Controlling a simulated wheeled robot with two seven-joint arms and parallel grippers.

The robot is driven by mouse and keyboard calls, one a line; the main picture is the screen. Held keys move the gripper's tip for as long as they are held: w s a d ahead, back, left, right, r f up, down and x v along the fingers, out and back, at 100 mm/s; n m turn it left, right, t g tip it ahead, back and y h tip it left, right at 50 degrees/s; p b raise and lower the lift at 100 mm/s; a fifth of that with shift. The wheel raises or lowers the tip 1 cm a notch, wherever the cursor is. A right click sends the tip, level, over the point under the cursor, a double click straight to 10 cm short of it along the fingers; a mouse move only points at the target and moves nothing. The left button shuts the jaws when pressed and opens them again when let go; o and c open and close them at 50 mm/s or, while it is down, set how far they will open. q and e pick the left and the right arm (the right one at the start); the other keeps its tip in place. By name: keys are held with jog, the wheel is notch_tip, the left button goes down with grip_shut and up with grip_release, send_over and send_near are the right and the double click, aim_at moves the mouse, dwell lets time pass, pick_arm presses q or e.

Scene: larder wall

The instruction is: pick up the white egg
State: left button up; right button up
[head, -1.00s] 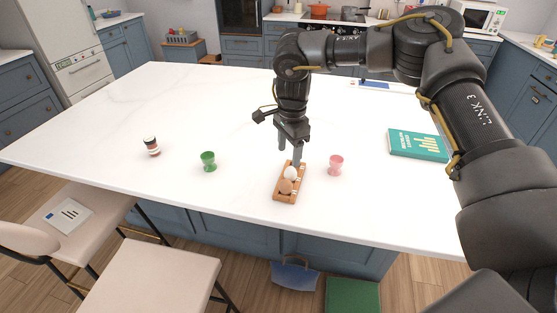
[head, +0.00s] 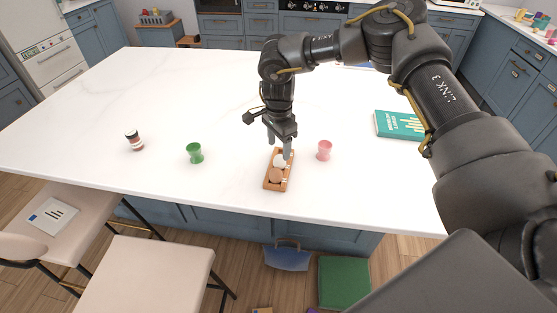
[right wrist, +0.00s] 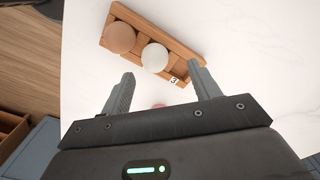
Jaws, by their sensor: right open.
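The white egg (head: 280,160) sits in a wooden egg rack (head: 267,186) on the white island top. It also shows in the right wrist view (right wrist: 155,57), in a slot beside a brown egg (right wrist: 119,37). The brown egg (head: 275,176) is nearer the island's front edge. My right gripper (head: 279,147) is open, fingers pointing down, just above and behind the white egg. In the right wrist view the fingertips (right wrist: 160,74) stand apart with the white egg beyond them, between their lines. Nothing is held. My left gripper is in neither view.
A green cup (head: 195,153) stands left of the rack and a pink cup (head: 324,150) close to its right. A dark-lidded jar (head: 134,140) is farther left. A teal book (head: 399,124) lies at the right. The island's middle is clear.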

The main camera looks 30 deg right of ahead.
aim_at(280, 155)
jog(key=shift+s+f+p, duration=0.55)
jog(key=shift+s+f, duration=0.1)
jog(key=shift+f, duration=0.25)
jog(key=shift+w+a+f, duration=0.1)
jog(key=shift+w+f, duration=0.2)
jog(key=shift+f, duration=0.65)
jog(key=shift+s, duration=0.15)
jog(key=c, duration=0.9)
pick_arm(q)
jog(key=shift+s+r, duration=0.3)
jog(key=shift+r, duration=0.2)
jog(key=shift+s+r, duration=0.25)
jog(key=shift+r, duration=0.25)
pick_arm(e)
jog(key=shift+o, duration=0.2)
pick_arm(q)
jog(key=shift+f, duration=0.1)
